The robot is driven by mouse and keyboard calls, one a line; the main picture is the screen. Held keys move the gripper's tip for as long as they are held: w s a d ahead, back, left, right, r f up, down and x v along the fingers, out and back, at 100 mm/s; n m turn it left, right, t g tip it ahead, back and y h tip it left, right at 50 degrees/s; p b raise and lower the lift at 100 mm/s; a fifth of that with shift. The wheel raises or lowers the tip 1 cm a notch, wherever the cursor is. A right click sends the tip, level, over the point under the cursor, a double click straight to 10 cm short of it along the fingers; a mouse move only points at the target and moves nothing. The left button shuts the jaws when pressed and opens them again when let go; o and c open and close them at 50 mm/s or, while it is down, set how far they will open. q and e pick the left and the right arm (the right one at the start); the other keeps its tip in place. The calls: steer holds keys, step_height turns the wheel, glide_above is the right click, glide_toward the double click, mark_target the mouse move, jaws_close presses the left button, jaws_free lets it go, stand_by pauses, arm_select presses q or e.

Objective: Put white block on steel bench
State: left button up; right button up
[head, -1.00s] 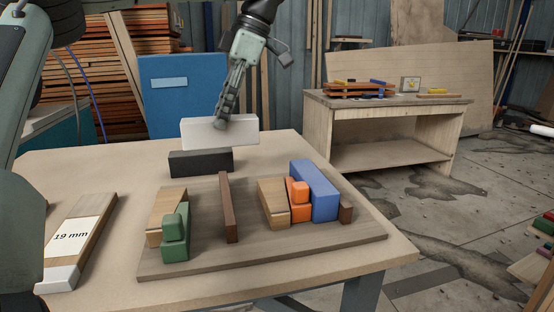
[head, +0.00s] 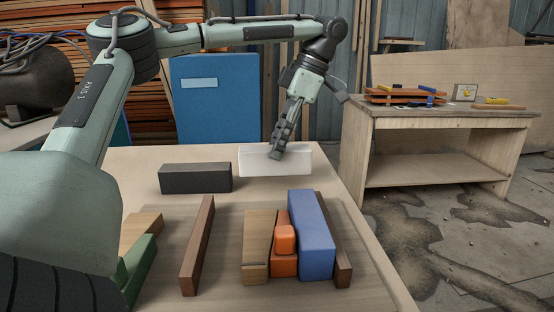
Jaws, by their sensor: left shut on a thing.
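The white block (head: 298,162) is a long pale bar near the back right of the near table. My left gripper (head: 276,154) comes down from above and is shut on it near its middle, with the fingers hiding part of it. I cannot tell whether the block touches the tabletop. The near table (head: 150,205) has a light wood-coloured top; a grey metal leg showed under it earlier, so it may be the steel bench. My right gripper is not in view.
A black block (head: 195,178) lies left of the white block. In front, a wooden board (head: 222,285) carries green, orange, blue (head: 312,235) and brown pieces. A wooden workbench (head: 430,150) with tools stands at the right. My left arm covers the left side.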

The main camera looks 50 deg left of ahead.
arm_select(q)
steer(key=shift+f, duration=1.75)
steer(key=shift+f, duration=0.1)
steer(key=o, duration=1.3)
steer(key=v, duration=1.2)
steer(key=shift+w, duration=0.1)
